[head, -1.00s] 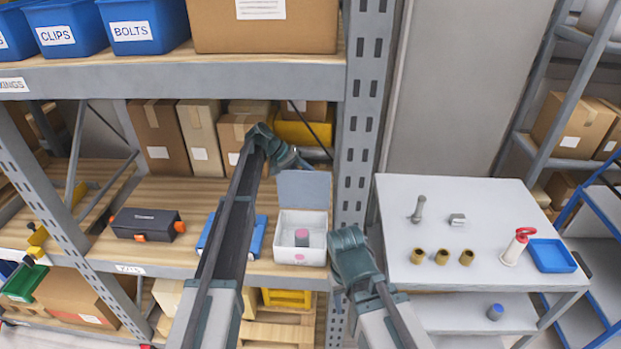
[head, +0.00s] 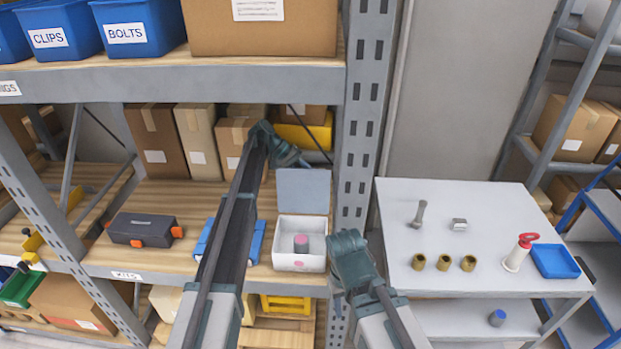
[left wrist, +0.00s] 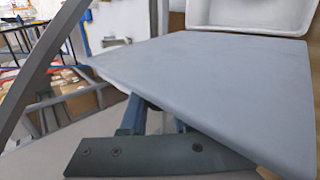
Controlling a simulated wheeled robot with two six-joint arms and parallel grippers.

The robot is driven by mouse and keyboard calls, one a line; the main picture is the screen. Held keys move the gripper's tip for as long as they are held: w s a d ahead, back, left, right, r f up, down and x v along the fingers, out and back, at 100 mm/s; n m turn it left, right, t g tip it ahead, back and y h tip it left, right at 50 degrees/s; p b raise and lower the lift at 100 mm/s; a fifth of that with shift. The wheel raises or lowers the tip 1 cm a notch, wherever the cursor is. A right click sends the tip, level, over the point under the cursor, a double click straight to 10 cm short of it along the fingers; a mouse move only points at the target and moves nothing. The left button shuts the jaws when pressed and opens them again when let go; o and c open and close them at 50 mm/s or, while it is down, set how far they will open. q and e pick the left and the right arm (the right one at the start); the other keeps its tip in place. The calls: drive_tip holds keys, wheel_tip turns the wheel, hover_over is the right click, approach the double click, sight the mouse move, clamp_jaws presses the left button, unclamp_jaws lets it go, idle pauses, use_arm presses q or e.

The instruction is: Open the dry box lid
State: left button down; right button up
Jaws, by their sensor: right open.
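The dry box (head: 286,261) is a white open-topped box on the wooden shelf, with a pink-topped cylinder (head: 301,243) inside. Its grey lid (head: 303,190) stands raised at the back of the box. My left gripper (head: 297,161) is at the lid's upper left edge; its fingertips are hidden in the head view. In the left wrist view, the lid (left wrist: 205,85) fills the middle, with a dark finger below it and the white box beyond. Whether these jaws are shut is unclear. My right gripper (head: 350,262) is open and empty, right of the box, by the shelf post.
A dark case with orange latches (head: 142,231) and a blue object (head: 258,242) are left of the box. Cartons (head: 153,140) stand behind. The grey post (head: 364,110) separates the shelf from a white table (head: 480,210) with brass pieces and a blue tray (head: 554,261).

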use_arm(q)
drive_tip(key=c, duration=0.7)
unclamp_jaws()
drive_tip(key=shift+o, duration=0.2)
drive_tip(key=shift+a+r+p, duration=0.3)
drive_tip(key=shift+r+p, duration=0.1)
drive_tip(key=shift+p, duration=0.05)
drive_tip(key=p+v, duration=0.8)
drive_tip(key=v, duration=0.4)
drive_tip(key=shift+a+r+p, duration=0.2)
drive_tip(key=shift+a+p, duration=0.15)
drive_tip(key=shift+p, duration=0.05)
drive_tip(key=shift+w, duration=0.1)
